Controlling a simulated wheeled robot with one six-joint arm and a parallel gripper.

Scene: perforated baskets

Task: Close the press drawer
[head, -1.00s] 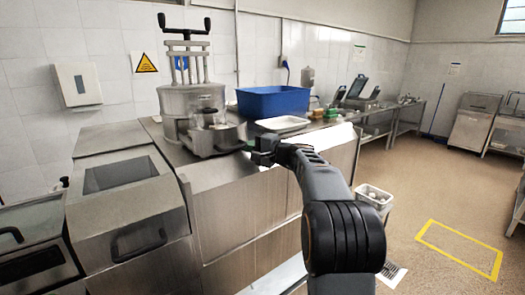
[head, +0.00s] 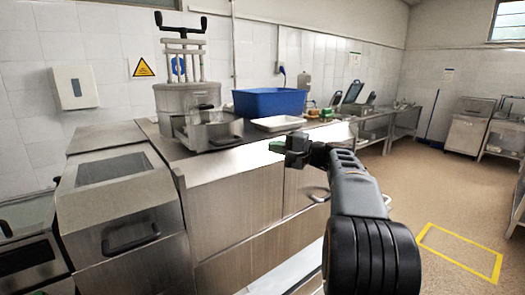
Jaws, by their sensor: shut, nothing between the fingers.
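The steel press (head: 188,98), with a black crank handle on top, stands on the metal counter. Its drawer (head: 217,139) sticks out at the front right of the press body, toward the counter's front edge, so it is open. Something clear or shiny shows in it, too small to make out. My gripper (head: 279,147) is shut and empty. It is to the right of the drawer, near the counter's front edge, with a visible gap between them.
A blue bin (head: 270,101) and a white tray (head: 279,123) sit on the counter right of the press. Steel units with handles (head: 130,238) stand at the left. Open floor (head: 440,190) lies to the right.

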